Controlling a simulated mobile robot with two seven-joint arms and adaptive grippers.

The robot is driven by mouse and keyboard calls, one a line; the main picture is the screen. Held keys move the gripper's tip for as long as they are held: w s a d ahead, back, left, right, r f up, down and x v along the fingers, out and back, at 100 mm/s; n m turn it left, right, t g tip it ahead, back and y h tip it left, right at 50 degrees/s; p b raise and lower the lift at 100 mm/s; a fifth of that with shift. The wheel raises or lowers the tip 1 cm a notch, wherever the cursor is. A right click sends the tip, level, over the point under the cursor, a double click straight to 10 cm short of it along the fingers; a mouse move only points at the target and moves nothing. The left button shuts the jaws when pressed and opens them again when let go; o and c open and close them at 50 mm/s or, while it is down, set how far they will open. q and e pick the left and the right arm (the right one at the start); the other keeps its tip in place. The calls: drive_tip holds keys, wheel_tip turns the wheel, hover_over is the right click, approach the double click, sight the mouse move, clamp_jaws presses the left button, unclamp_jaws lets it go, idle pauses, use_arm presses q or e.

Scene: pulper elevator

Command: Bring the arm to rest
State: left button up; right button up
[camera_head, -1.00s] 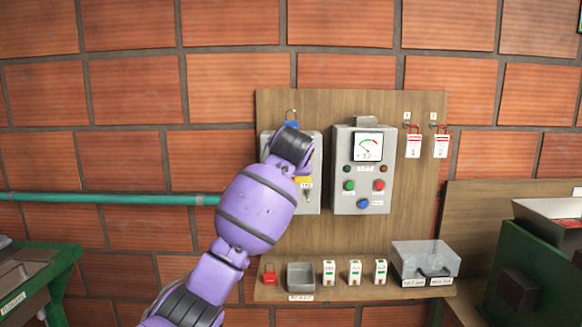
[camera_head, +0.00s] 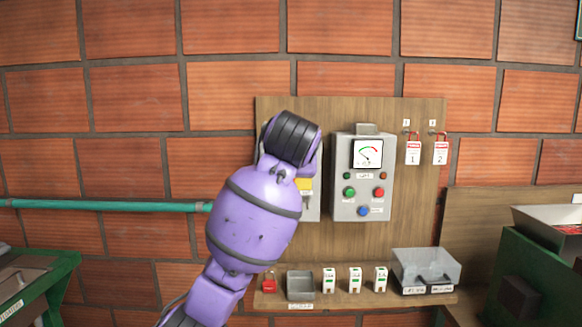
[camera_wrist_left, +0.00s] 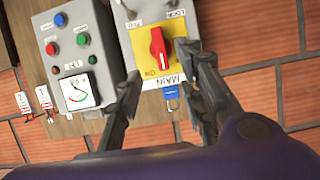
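My purple left arm (camera_head: 253,222) rises from the bottom of the head view in front of the grey main switch box (camera_head: 314,199), covering most of it. Its gripper is hidden there. In the left wrist view my left gripper (camera_wrist_left: 163,85) is open, with its two fingers apart and nothing held between them. Beyond the fingers, the switch box shows a red rotary knob (camera_wrist_left: 157,47) on a yellow plate (camera_wrist_left: 176,52) marked MAIN. A blue padlock (camera_wrist_left: 170,93) hangs at the box's edge, seen between the fingers. My right gripper is not in view.
A control box (camera_head: 345,205) with a gauge and coloured buttons stands beside the switch box on a wooden board (camera_head: 415,215). Two tags (camera_head: 413,152) hang at right. A shelf below holds a red padlock (camera_head: 269,283), grey tray (camera_head: 300,284), several small blocks and a clear bin (camera_head: 426,266).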

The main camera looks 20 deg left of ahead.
use_arm(q)
drive_tip(key=shift+r, duration=0.1)
drive_tip(key=w+d+r+m+t+h, duration=0.2)
drive_tip(key=w+d+r+m+t, duration=0.1)
drive_tip(key=d+r+t, duration=0.1)
wheel_tip(320, 180, down, 9)
drive_tip(key=d+m+h, duration=0.3)
drive_tip(key=s+f+m+g+h, duration=0.1)
drive_tip(key=s+f, duration=0.3)
drive_tip(key=f, duration=1)
drive_tip(key=s+f+h, duration=0.1)
drive_tip(key=s+f, duration=0.2)
drive_tip(key=f, duration=1.1)
drive_tip(key=s+a+f+n+g+y, duration=0.1)
drive_tip(key=s+a+f+g, duration=0.2)
drive_tip(key=s+f, duration=1.45)
drive_tip(key=s+a+f+n+g, duration=0.1)
drive_tip(key=s+f+g, duration=0.1)
drive_tip(key=s+f, duration=0.6)
drive_tip(key=s+a+f+n+g+y, duration=0.1)
drive_tip(key=s+a+f+g, duration=0.1)
drive_tip(key=s+f, duration=0.6)
drive_tip(key=s, duration=0.6)
drive_tip(key=shift+s+a+f+n+y, duration=0.15)
drive_tip(key=shift+s+f+n+y, duration=0.15)
